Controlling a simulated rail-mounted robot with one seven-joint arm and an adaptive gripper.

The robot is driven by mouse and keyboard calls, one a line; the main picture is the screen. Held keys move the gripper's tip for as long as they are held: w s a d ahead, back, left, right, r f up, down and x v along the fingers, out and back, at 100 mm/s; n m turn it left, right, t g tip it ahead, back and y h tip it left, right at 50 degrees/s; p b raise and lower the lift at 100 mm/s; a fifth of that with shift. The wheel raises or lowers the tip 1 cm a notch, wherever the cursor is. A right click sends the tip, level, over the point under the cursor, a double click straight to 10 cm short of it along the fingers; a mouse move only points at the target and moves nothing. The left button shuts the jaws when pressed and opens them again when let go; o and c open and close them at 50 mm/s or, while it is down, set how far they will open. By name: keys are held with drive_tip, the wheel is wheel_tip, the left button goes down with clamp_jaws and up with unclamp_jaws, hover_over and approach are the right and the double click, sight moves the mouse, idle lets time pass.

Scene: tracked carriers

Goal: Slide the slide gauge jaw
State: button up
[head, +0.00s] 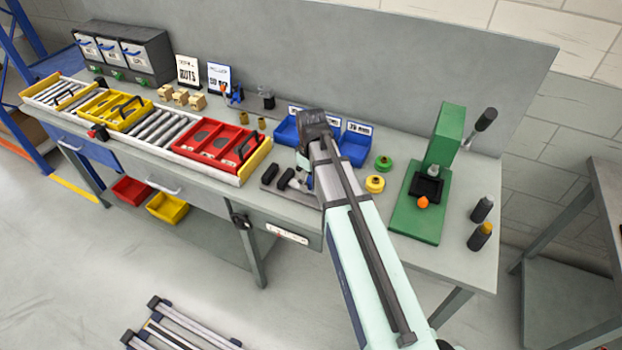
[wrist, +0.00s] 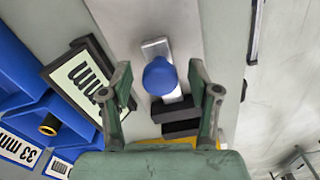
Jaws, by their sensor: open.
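The slide gauge lies on a grey base plate (head: 272,191) at the bench front. It has two black jaw blocks (head: 285,178), one beside the other with a narrow gap. In the wrist view a round blue knob (wrist: 160,75) stands on a silver slide bar (wrist: 153,48), and the black blocks (wrist: 172,109) show just below it. My gripper (wrist: 161,84) is open, with one green finger on each side of the knob and a visible gap on both sides. Whether the fingertips reach down to knob height is unclear. In the head view my wrist hides the knob and most of my fingers.
A framed mm sign (wrist: 82,84) and blue bins (wrist: 25,85) are close to my left finger. A red tray (head: 214,145) on the roller track is to the left. Yellow and green rings (head: 375,184) and a green press (head: 440,150) are to the right.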

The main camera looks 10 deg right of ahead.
drive_tip(key=shift+f, duration=0.1)
clamp_jaws()
drive_tip(key=shift+s+d, duration=1)
drive_tip(key=shift+d, duration=0.2)
drive_tip(key=shift+s+d, duration=0.95)
drive_tip(key=shift+d, duration=0.2)
unclamp_jaws()
drive_tip(key=shift+d, duration=0.15)
